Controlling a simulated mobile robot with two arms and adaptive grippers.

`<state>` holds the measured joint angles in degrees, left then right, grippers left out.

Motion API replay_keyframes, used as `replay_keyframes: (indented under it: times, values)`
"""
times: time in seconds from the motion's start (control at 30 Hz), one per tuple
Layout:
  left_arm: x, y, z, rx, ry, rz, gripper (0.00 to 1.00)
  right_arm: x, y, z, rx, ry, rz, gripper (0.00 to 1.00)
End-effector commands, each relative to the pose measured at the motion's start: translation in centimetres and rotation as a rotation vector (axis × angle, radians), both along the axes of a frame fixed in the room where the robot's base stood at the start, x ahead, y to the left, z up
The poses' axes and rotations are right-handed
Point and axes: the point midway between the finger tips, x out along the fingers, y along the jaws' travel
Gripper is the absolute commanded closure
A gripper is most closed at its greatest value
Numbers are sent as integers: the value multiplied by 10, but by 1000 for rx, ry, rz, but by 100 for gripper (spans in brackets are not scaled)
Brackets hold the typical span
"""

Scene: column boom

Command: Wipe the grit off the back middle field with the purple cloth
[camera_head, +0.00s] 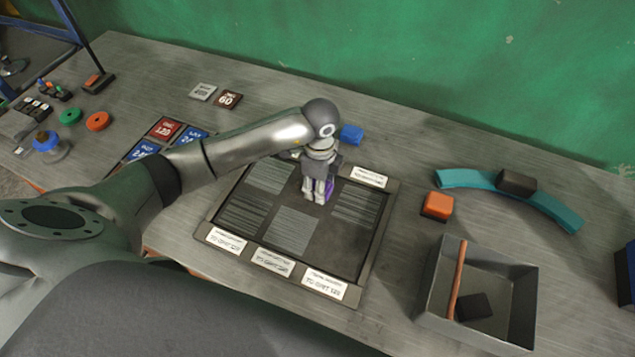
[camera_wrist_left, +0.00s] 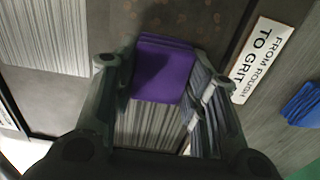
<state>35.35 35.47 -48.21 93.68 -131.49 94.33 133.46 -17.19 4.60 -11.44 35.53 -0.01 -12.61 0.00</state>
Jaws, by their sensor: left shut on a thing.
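My left gripper (camera_head: 315,190) is shut on the purple cloth (camera_head: 329,187), over the back part of the framed board (camera_head: 382,235). In the left wrist view the cloth (camera_wrist_left: 163,72) is a folded purple block between the fingers of the gripper (camera_wrist_left: 166,78). A dark field with small brown specks (camera_wrist_left: 166,45) shows just beyond the cloth, and a striped grey patch (camera_wrist_left: 150,125) shows below it. In the head view the gripper hides much of the back middle field. I cannot tell whether the cloth touches the board. My right gripper is not in view.
White labels (camera_head: 272,261) line the board's front edge; another (camera_head: 369,176) is at the back. A blue block (camera_head: 351,134) stands behind the board. An orange block (camera_head: 437,205), a grey bin (camera_head: 430,307) and a teal curved strip (camera_head: 555,211) are to the right.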

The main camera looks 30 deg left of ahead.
Motion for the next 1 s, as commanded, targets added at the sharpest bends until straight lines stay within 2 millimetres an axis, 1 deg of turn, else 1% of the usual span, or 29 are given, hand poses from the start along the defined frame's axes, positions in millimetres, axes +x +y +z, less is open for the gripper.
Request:
replay_keyframes:
  times: [0.17, 0.63, 1.0]
  values:
    - [-1, 6, -1, 2, 2, 0, 83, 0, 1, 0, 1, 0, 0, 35]
    - [-4, 38, -1, 4, 3, 2, 83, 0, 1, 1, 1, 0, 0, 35]
    - [-4, 39, -1, 2, 3, 0, 83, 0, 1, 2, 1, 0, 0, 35]
